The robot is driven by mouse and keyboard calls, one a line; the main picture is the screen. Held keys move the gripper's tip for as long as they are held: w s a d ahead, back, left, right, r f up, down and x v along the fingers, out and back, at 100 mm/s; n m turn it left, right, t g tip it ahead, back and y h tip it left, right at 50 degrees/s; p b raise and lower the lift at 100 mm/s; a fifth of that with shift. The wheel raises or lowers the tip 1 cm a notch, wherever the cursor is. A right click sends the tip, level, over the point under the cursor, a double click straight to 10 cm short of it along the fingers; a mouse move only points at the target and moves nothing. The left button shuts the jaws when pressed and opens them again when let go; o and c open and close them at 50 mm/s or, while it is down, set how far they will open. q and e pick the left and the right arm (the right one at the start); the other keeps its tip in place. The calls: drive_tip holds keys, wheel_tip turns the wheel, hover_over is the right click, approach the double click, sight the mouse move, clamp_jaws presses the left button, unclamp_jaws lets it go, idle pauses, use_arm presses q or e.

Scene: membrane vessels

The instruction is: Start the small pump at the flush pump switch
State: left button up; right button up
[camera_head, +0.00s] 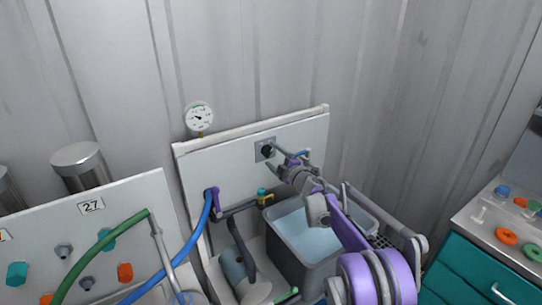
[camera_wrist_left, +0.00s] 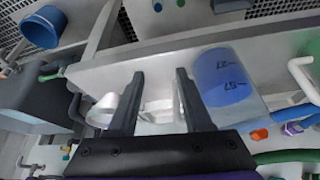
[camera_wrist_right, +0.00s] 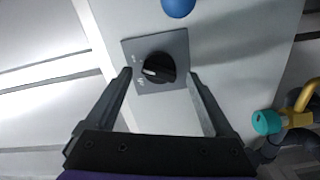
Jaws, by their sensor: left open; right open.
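The flush pump switch is a black rotary knob (camera_wrist_right: 157,68) on a grey square plate (camera_wrist_right: 174,44) fixed to a white panel. In the head view the knob (camera_head: 267,151) sits on the upper part of the panel. My right gripper (camera_wrist_right: 163,82) is open, its two fingers to either side of the knob in the right wrist view; I cannot tell whether they touch it. In the head view my right gripper (camera_head: 284,153) is close to the plate. My left gripper (camera_wrist_left: 160,75) is open with nothing between its fingers. The small pump (camera_head: 232,268) appears low, in front of the panel.
A grey tub of water (camera_head: 292,266) stands below the panel, under my right arm. A blue hose (camera_head: 195,236) and a teal-handled yellow valve (camera_wrist_right: 266,122) are nearby. A round gauge (camera_head: 199,117) sits above the panel. A teal drawer cabinet (camera_head: 468,268) stands at the right.

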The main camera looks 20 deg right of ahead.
drive_tip(key=s+d, duration=0.1)
drive_tip(key=s, duration=0.8)
drive_tip(key=shift+b, duration=0.3)
drive_tip(key=shift+s+d, duration=0.1)
drive_tip(key=s+a+r+m+g+h+p, duration=0.1)
drive_tip(key=s+a+r+m+h+p, duration=0.1)
drive_tip(key=s+r+m+h, duration=0.25)
drive_tip(key=s+a+r+m+g+h+p, duration=0.2)
drive_tip(key=s+a+m+h, duration=0.1)
drive_tip(key=s+m, duration=0.35)
drive_tip(key=s+a+f+m+g+y+p, duration=0.1)
drive_tip(key=s+a+f+g, duration=0.2)
drive_tip(key=s, duration=0.6)
drive_tip(key=s+a+f+m+g+y+p, duration=0.1)
drive_tip(key=s+a+f+m+g+y, duration=0.1)
drive_tip(key=s+a+f, duration=0.4)
drive_tip(key=s+a+f+m+g+y+p, duration=0.2)
drive_tip(key=s+a+f+g, duration=0.2)
drive_tip(key=s, duration=1)
drive_tip(key=shift+a+f, duration=0.35)
drive_tip(key=shift+a, duration=0.6)
